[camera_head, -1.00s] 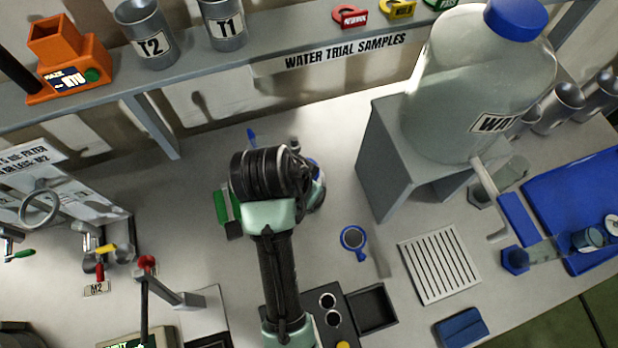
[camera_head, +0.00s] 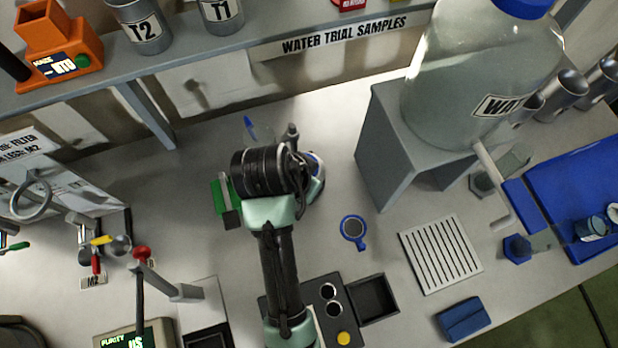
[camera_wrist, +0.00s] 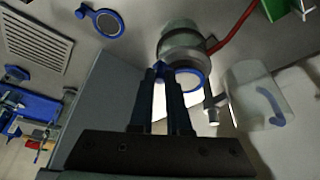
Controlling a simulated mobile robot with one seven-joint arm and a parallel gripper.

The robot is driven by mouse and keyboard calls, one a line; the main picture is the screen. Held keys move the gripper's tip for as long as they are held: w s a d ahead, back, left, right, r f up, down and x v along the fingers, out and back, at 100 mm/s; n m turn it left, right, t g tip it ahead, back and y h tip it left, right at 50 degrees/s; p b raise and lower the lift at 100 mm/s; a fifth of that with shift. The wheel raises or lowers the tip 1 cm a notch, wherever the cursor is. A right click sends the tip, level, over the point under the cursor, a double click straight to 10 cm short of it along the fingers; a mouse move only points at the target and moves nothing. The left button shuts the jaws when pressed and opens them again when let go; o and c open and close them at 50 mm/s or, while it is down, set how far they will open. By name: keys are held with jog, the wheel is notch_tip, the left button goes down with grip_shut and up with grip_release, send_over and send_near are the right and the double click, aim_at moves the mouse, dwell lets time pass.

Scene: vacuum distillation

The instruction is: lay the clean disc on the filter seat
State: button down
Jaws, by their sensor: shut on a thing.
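In the wrist view my gripper (camera_wrist: 167,74) is shut on the blue handle of a pale disc with a blue rim (camera_wrist: 187,79), which I take as the clean disc. The disc is held out just past the fingertips. Close to it is a round grey-green fitting (camera_wrist: 182,42) with a grey collar and a red hose, perhaps the filter seat. I cannot tell whether the disc touches it. In the head view my wrist hides most of the fitting and the fingers; a blue edge shows at the wrist's right.
A second blue-rimmed disc with a darker face (camera_head: 353,229) lies on the bench, right of my arm. A grey stand (camera_head: 400,150) carries a large water bottle (camera_head: 480,75). A slotted plate (camera_head: 440,253) and blue tray (camera_head: 575,180) lie farther right. A shelf runs behind.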

jog(key=shift+f, duration=0.45)
jog(key=c, duration=0.8)
grip_release()
jog(key=p+v, duration=0.4)
jog(key=v, duration=0.9)
jog(key=shift+p, duration=0.3)
jog(key=shift+w+d, duration=0.1)
